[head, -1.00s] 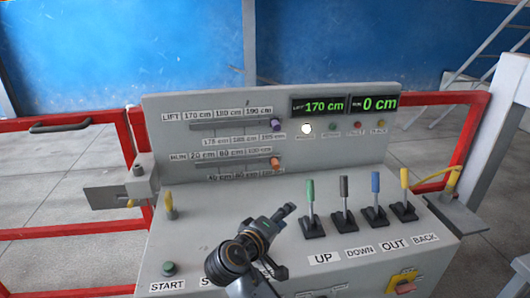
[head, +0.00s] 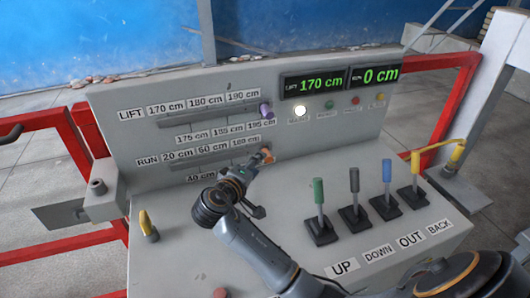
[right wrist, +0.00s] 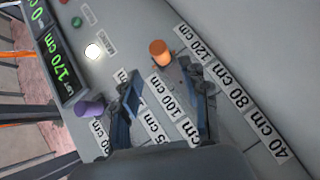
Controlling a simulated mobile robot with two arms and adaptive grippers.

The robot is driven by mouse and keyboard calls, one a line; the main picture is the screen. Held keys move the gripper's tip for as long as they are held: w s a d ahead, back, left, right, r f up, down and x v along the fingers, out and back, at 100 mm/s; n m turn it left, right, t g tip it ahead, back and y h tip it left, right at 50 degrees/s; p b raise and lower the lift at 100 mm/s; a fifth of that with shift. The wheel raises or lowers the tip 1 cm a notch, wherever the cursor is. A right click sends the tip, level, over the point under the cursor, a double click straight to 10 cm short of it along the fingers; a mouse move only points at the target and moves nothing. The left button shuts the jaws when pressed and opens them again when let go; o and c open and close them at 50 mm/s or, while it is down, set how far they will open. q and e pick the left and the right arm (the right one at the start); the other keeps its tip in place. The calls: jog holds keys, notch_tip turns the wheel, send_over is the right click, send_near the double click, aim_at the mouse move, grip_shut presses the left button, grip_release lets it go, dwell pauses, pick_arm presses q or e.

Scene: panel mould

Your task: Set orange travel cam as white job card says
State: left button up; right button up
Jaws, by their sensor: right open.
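The orange travel cam (head: 267,154) sits near the right end of the RUN slot on the upright panel. It shows as an orange knob in the right wrist view (right wrist: 160,52), near the 120 cm label (right wrist: 194,42). My right gripper (head: 252,172) is just in front of and below it. In the right wrist view the two fingers (right wrist: 166,82) are apart with nothing held; the cam appears just beyond the gap between their tips. I cannot tell whether they touch it. My left gripper is not in view. I see no white job card.
A purple cam (head: 266,111) sits at the right end of the LIFT slot above. The displays (head: 340,79) read LIFT 170 cm and RUN 0 cm. A white lamp (head: 300,107) is lit. Several levers (head: 354,195) stand on the desk right of my arm. Red rails flank the console.

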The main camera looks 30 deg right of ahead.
jog(key=p+x, duration=0.1)
jog(key=x, duration=0.5)
jog(key=shift+w+d, duration=0.2)
jog(key=shift+w, duration=0.1)
jog(key=shift+w+d+f, duration=0.15)
jog(key=shift+w+d, duration=0.05)
jog(key=shift+d, duration=0.1)
jog(key=shift+w+d+f, duration=0.1)
jog(key=shift+d, duration=0.1)
jog(key=c, duration=0.8)
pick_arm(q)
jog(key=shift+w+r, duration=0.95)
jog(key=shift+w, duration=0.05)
pick_arm(e)
jog(key=shift+f, duration=0.1)
grip_shut()
